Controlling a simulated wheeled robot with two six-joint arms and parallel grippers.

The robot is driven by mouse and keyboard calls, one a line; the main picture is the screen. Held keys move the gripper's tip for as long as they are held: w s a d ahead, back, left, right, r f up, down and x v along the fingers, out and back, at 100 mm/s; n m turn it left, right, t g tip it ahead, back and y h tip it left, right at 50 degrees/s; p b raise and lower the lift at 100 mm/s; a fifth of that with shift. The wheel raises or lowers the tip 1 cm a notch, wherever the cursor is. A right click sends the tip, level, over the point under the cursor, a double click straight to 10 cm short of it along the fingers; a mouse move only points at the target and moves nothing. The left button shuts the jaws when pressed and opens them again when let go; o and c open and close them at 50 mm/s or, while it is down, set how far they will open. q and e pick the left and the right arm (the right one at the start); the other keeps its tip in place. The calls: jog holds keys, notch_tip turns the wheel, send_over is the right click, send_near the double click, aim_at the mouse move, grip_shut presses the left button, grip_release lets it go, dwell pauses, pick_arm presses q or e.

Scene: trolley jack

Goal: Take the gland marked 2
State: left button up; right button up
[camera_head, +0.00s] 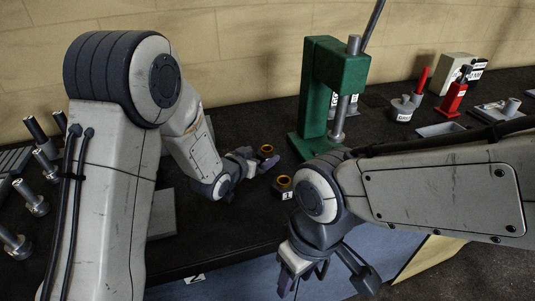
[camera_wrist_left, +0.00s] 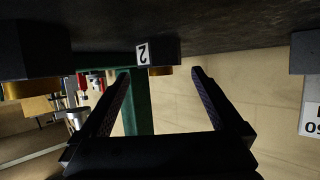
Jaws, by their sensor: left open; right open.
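The gland marked 2 shows in the left wrist view as a dark block (camera_wrist_left: 165,46) with a white "2" label and a brass ring under it; that view is upside down. In the head view a brass ring (camera_head: 266,149) sits on the table at my left fingertips; its label is hidden there. My left gripper (camera_head: 260,158) is open, and in its wrist view (camera_wrist_left: 160,73) the marked block lies between and beyond the fingertips, with no clear contact. A second brass-ringed gland (camera_head: 284,182) stands nearer the front edge. My right gripper (camera_head: 325,283) is open and empty, low at the front.
A green press (camera_head: 318,85) stands behind the glands. Several metal cylinders (camera_head: 35,198) stand at the left, and a grey plate (camera_head: 161,214) lies near my left arm. A white pot (camera_head: 402,109) and red tools (camera_head: 453,97) are at the back right.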

aim_at(264, 152)
pick_arm(q)
jog(key=x, duration=0.3)
jog(key=shift+w+d+f+p, duration=0.15)
jog(key=shift+w+p, duration=0.15)
jog(key=shift+p, duration=0.1)
grip_shut()
jog(key=shift+r, duration=0.25)
